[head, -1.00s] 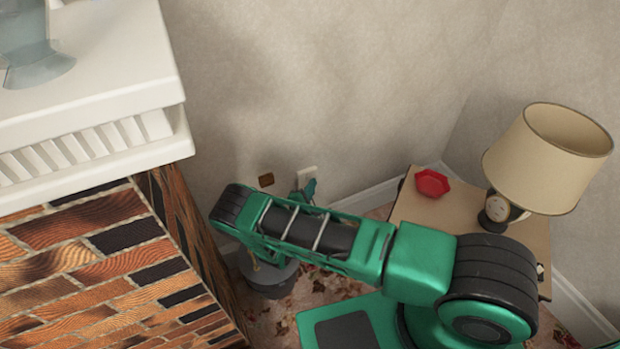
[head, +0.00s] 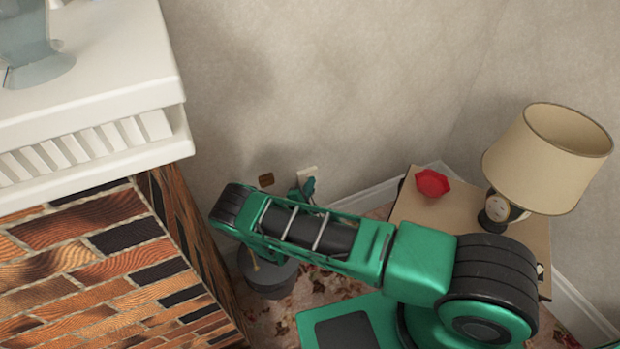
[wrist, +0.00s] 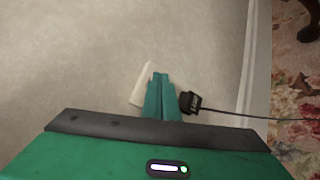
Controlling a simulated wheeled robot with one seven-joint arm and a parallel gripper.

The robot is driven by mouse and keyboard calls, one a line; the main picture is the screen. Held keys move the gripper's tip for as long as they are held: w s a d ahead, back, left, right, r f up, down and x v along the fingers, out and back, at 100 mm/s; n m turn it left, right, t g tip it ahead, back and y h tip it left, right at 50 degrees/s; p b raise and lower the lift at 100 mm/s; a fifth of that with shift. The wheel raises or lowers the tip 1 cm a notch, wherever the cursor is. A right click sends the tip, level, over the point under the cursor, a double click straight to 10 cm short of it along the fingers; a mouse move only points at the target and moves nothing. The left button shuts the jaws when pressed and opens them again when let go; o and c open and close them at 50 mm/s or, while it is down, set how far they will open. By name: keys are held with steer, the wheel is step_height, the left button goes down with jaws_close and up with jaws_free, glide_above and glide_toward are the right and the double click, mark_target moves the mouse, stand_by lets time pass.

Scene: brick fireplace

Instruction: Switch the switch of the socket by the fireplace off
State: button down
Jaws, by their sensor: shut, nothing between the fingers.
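The white socket (head: 308,173) is on the wall to the right of the fireplace (head: 110,260), just above the skirting board. In the wrist view the socket plate (wrist: 140,84) is partly hidden behind my gripper (wrist: 159,76). My gripper is shut and empty, its fingertips at the plate, and it also shows in the head view (head: 307,186). I cannot tell whether the fingertips touch the plate. The switch itself is hidden or too small to make out. A black plug (wrist: 189,102) with a cable sits just right of the fingers.
A dark grey bucket-like container (head: 268,277) stands on the floor below. A side table (head: 420,205) with a red dish (head: 432,183) and a lamp (head: 548,158) stands at the right.

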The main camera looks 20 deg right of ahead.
stand_by(0.6)
steer(key=shift+s+d+f, duration=0.1)
steer(key=shift+s+d, duration=0.05)
steer(key=shift+s, duration=0.45)
steer(key=shift+s+d+f, duration=0.1)
steer(key=shift+s+d, duration=0.05)
steer(key=shift+s, duration=0.65)
steer(key=shift+s+d+f, duration=0.1)
steer(key=shift+s+d, duration=0.05)
steer(key=shift+s, duration=0.7)
steer(key=shift+s+d+f, duration=0.1)
steer(key=shift+s+d, duration=0.05)
steer(key=shift+s, duration=0.65)
